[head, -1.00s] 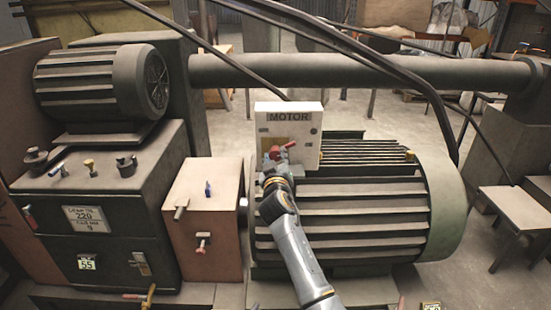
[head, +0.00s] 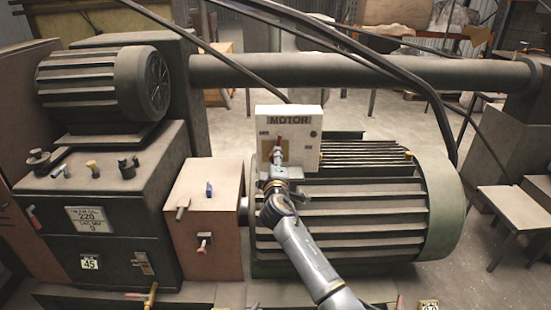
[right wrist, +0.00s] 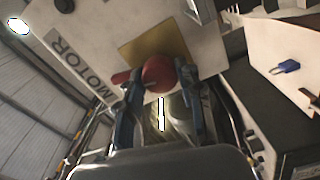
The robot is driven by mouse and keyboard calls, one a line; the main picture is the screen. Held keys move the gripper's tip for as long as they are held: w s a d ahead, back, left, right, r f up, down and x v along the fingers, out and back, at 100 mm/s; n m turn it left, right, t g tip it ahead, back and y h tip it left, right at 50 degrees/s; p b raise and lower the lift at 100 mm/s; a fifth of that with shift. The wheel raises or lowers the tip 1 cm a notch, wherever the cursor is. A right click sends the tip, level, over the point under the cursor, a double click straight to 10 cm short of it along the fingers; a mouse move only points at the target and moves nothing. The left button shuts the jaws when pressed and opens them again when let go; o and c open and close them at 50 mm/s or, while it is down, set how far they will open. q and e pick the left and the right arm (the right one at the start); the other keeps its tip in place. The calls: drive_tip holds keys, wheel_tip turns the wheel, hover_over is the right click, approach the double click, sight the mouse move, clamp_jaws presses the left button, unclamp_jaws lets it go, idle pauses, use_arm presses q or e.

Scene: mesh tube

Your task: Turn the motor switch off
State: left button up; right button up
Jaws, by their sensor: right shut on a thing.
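The motor switch box (head: 312,145) is a white panel marked "MOTOR" standing on the big ribbed motor. Its red switch handle (head: 278,151) shows at the lower middle of the panel in the head view. In the right wrist view the red handle with its round knob (right wrist: 158,72) lies in front of a brass plate (right wrist: 180,42). My right gripper (head: 277,168) is at the handle, its two fingers (right wrist: 160,88) on either side of the knob and shut on it. The fingers hide part of the handle. My left gripper is in neither view.
The large ribbed motor (head: 350,215) fills the space below and right of the box. A reddish box (head: 205,225) with small levers and a dark control cabinet (head: 95,215) stand to the left. Black cables (head: 370,55) cross above the switch box.

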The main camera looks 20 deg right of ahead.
drive_tip(key=shift+r+n+p, duration=0.1)
drive_tip(key=shift+n+p, duration=0.25)
drive_tip(key=shift+n, duration=0.75)
drive_tip(key=o, duration=1.2)
drive_tip(key=shift+w, duration=0.1)
drive_tip(key=shift+c, duration=0.2)
drive_tip(key=v, duration=1.2)
